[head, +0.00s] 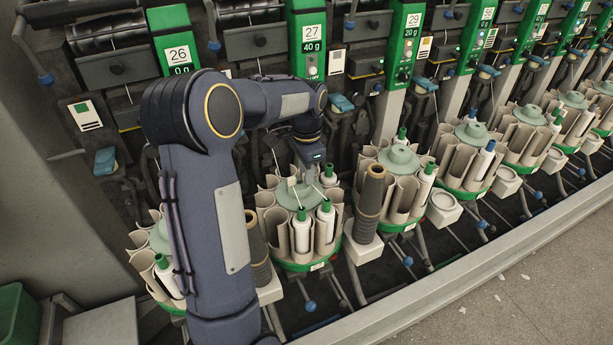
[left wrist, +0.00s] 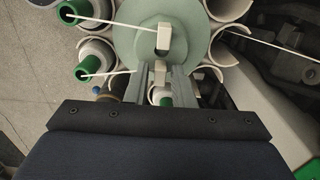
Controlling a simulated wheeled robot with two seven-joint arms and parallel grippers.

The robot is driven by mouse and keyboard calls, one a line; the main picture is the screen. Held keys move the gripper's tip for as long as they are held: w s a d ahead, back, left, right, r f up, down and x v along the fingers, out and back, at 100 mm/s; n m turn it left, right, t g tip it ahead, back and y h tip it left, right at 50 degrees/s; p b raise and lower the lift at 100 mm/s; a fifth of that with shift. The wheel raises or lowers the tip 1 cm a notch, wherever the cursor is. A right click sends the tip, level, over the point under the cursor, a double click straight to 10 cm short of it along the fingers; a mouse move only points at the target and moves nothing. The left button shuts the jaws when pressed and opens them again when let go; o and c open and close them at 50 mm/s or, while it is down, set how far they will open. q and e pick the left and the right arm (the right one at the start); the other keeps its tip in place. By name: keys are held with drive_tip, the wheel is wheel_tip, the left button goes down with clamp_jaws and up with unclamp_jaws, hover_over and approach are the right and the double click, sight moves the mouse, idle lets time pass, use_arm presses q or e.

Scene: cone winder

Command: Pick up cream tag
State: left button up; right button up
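My left gripper (left wrist: 160,75) reaches down over the round grey-green top (left wrist: 125,42) of a bobbin magazine. Its two grey fingers stand apart. A small cream block (left wrist: 163,38), which looks like the cream tag, shows against the round top just beyond the fingertips. A second cream piece (left wrist: 160,68) shows between the fingers; I cannot tell whether it is touched. In the head view the left gripper (head: 308,168) is above the magazine below unit 27, and a small pale piece (head: 292,182) shows beside it. My right gripper is out of view.
White bobbins with green tips (head: 301,230) stand in the magazine's cream pockets, with white threads running to its centre. More magazines (head: 399,160) line the machine.

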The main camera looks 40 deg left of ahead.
use_arm(q)
clamp_jaws()
drive_tip(key=shift+r, duration=0.15)
drive_tip(key=shift+r, duration=0.25)
wheel_tip(320, 180, up, 2)
drive_tip(key=shift+r, duration=0.1)
drive_tip(key=s+d+r+p, duration=0.2)
drive_tip(key=s+d+r, duration=0.6)
drive_tip(key=d+r, duration=0.3)
drive_tip(key=shift+s+r, duration=0.4)
drive_tip(key=shift+r, duration=0.65)
drive_tip(key=shift+f, duration=0.1)
